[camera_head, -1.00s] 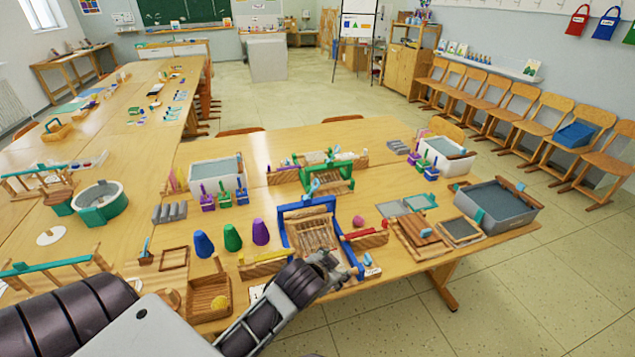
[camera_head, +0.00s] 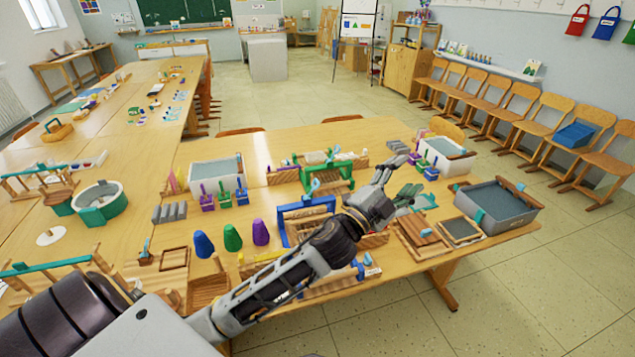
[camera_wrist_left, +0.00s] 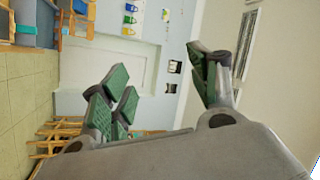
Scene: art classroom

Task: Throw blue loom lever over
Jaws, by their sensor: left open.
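The blue loom (camera_head: 286,219) stands on the near table in the head view. Its blue top bar shows, while my left forearm hides much of its lower and right part. A light-blue lever-like piece (camera_head: 312,187) sticks up at its back, in front of the green loom (camera_head: 343,180). My left gripper (camera_head: 402,165) is open and empty, raised over the table to the right of both looms. In the left wrist view its open fingers (camera_wrist_left: 165,85) hold nothing and face the far wall and chairs. My right gripper is in neither view.
Blue, green and purple cones (camera_head: 232,238) stand left of the blue loom. Grey basins (camera_head: 497,207) and wooden frames (camera_head: 421,237) lie to the right. A white tub (camera_head: 217,175) stands behind the cones.

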